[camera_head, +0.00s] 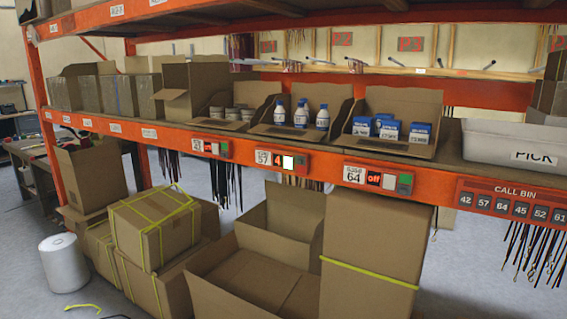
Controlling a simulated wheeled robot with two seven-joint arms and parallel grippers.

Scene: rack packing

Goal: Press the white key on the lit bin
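The middle key panel (282,160) sits on the orange shelf beam and is labelled 57. Its red display reads 4, and its white key (289,162) is bright white, with a green key (303,165) to its right. Above it is the open cardboard bin (274,131) with white, blue-capped bottles (301,115). The right panel (378,179), labelled 64, shows "off" and has a pale key and a green key. The left panel (212,148) is too small to read surely. Neither of my grippers is in view.
Bins with grey jars (240,114) and blue-white boxes (389,128) flank the bottle bin. A white PICK tote (512,143) stands right, above a CALL BIN button strip (510,204). Cardboard boxes (375,243) crowd below the shelf. The beam front looks unobstructed.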

